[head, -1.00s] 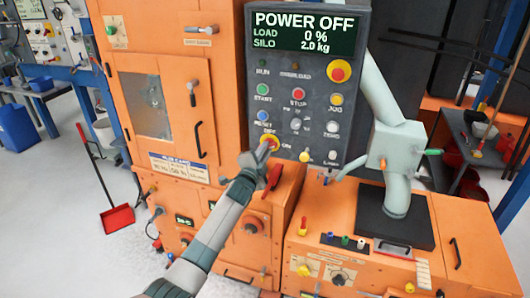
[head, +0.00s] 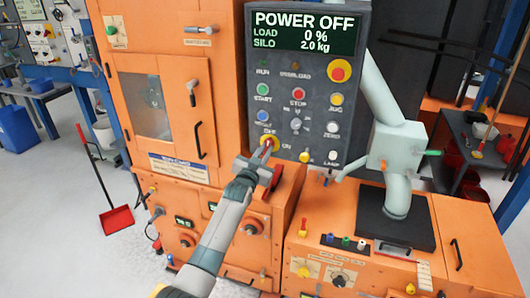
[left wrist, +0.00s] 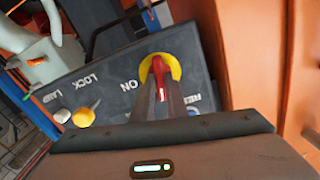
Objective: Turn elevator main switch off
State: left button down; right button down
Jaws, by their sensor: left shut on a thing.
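The main switch is a red handle on a yellow disc (head: 270,138) at the lower left of the dark control panel (head: 330,120). My left gripper (head: 265,151) reaches it from below and is shut on the red handle. In the left wrist view the fingers (left wrist: 163,92) close around the red handle (left wrist: 159,70) in front of the yellow disc (left wrist: 176,66). The fingers hide part of the handle and disc. The display (head: 305,33) reads POWER OFF, LOAD 0 %, SILO 2.0 kg. My right gripper is not in view.
Several coloured buttons sit above and beside the switch, with a red and yellow emergency stop (head: 340,70) at the upper right. A red lever (head: 275,177) stands close beside my left wrist. A pale pipe unit (head: 397,150) is to the right.

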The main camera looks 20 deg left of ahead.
pick_arm(q)
jog(key=shift+f+n, duration=0.1)
jog(key=shift+n, duration=1.2)
jog(key=c, duration=1.8)
grip_release()
jog(key=shift+o, duration=0.2)
jog(key=shift+s, duration=0.1)
jog(key=s+b, duration=0.3)
jog(key=s, duration=1.4)
jog(key=shift+s+a+b, duration=0.15)
jog(key=shift+a+b, duration=0.15)
jog(key=shift+b, duration=0.1)
